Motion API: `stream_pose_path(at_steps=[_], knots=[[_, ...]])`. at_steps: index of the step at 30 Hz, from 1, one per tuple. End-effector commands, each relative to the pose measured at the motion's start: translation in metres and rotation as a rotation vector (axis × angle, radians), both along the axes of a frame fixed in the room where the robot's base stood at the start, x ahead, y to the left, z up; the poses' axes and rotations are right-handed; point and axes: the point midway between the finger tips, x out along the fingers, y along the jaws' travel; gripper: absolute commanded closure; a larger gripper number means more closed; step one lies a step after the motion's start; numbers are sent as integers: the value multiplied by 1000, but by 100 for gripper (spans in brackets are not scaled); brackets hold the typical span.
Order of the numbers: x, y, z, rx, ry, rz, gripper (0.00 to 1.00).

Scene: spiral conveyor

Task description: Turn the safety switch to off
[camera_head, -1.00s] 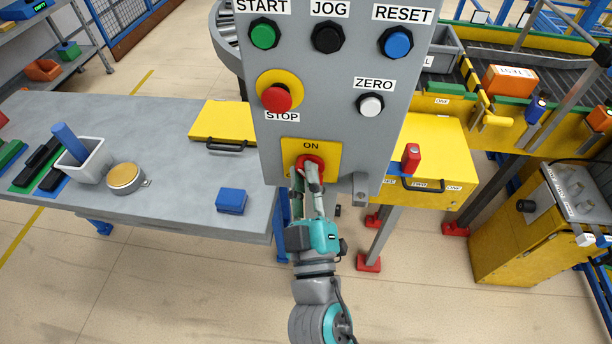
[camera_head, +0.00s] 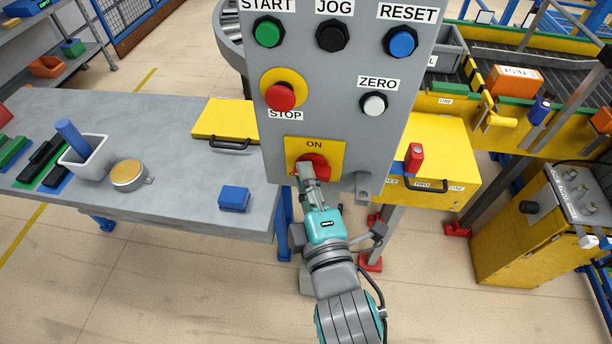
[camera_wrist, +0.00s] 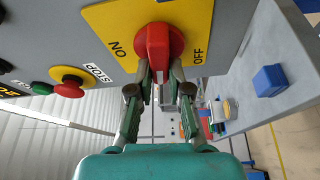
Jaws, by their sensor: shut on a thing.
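The safety switch is a red knob (camera_head: 317,164) on a yellow plate (camera_head: 332,147) low on the grey control panel. It also shows in the wrist view (camera_wrist: 157,42), with ON printed to its left and OFF to its right. My gripper (camera_head: 305,172) reaches up to the knob from below. In the wrist view, the two fingers of my gripper (camera_wrist: 160,72) are closed on either side of the knob's grip. The head view shows ON above the knob; the lower part of the plate is hidden by the knob and my fingers. The pointer's exact direction cannot be told.
Above the switch are the red STOP button (camera_head: 280,97), white ZERO button (camera_head: 374,104) and several others. A grey bracket (camera_head: 364,186) hangs at the panel's lower right edge. A grey table (camera_head: 180,170) lies left and a yellow box (camera_head: 450,160) right.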

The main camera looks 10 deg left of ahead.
Motion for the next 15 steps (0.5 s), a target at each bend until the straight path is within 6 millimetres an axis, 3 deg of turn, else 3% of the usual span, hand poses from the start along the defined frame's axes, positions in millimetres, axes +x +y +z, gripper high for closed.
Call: stream_pose_path(at_steps=[15], knots=[[0,0,-2,-172,7,-1,100]])
